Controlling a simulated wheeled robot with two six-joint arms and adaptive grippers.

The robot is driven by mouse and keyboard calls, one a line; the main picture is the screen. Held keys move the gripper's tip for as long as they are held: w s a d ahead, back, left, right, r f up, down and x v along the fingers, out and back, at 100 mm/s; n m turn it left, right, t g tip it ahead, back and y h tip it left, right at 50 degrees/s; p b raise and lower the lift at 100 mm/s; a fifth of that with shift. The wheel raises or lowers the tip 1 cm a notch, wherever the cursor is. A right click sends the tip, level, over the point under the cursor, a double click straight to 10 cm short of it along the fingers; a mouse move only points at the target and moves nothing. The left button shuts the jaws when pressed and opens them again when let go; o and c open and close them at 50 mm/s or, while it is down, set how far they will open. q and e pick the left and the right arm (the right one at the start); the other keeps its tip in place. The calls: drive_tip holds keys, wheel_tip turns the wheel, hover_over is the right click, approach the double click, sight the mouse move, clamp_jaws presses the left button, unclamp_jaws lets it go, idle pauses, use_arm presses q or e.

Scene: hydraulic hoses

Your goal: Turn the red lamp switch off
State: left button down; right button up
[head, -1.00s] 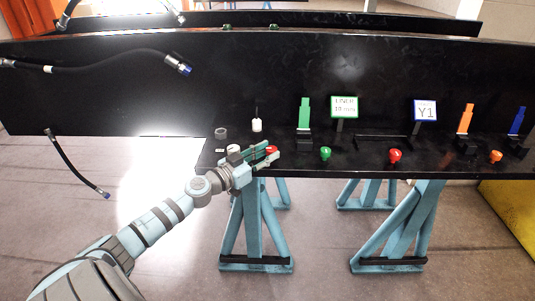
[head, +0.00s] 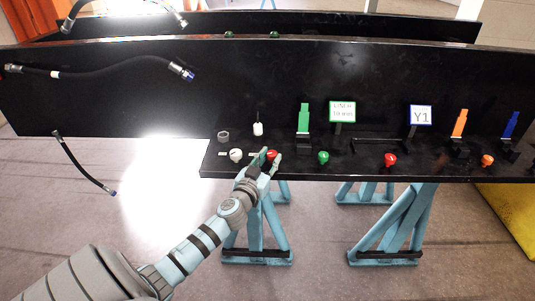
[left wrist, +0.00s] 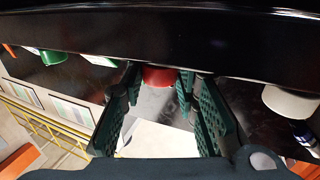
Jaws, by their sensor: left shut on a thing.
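A red knob (head: 271,155) sits on the front strip of the black table, between a white knob (head: 236,155) and a green knob (head: 323,158). My left gripper (head: 265,162) reaches it from the front, with one finger on each side, and is shut on it. In the left wrist view the red knob (left wrist: 158,76) shows between the fingertips of the left gripper (left wrist: 160,84); its lower part is hidden behind the black edge. A second red knob (head: 390,160) stands farther right, apart from the gripper. My right gripper is not in view.
Behind the knobs stand a green holder (head: 304,118), a green-framed sign (head: 342,111), a Y1 sign (head: 421,115) and orange (head: 460,123) and blue (head: 511,124) pieces. An orange knob (head: 487,160) is at the right. Hoses (head: 110,73) hang at the left.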

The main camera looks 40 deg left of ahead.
use_arm(q)
drive_tip(key=n+g+y+b, duration=0.3)
drive_tip(key=y+b, duration=0.1)
drive_tip(key=b, duration=0.2)
drive_tip(key=w+d+n+g+y+b, duration=0.1)
drive_tip(key=n+g+y+b, duration=0.3)
drive_tip(key=b, duration=0.3)
drive_tip(key=n+g+y+b, duration=0.3)
drive_tip(key=g+y+b, duration=0.1)
drive_tip(key=b, duration=0.3)
drive_tip(key=shift+w+d+f+n, duration=0.25)
drive_tip(key=shift+d+f+n, duration=0.05)
drive_tip(key=shift+f+n, duration=0.1)
drive_tip(key=shift+r+n+g+b, duration=0.15)
drive_tip(key=shift+n+g+b, duration=0.25)
drive_tip(key=shift+g+b, duration=0.4)
drive_tip(key=shift+r+b, duration=0.1)
drive_tip(key=shift+b, duration=0.3)
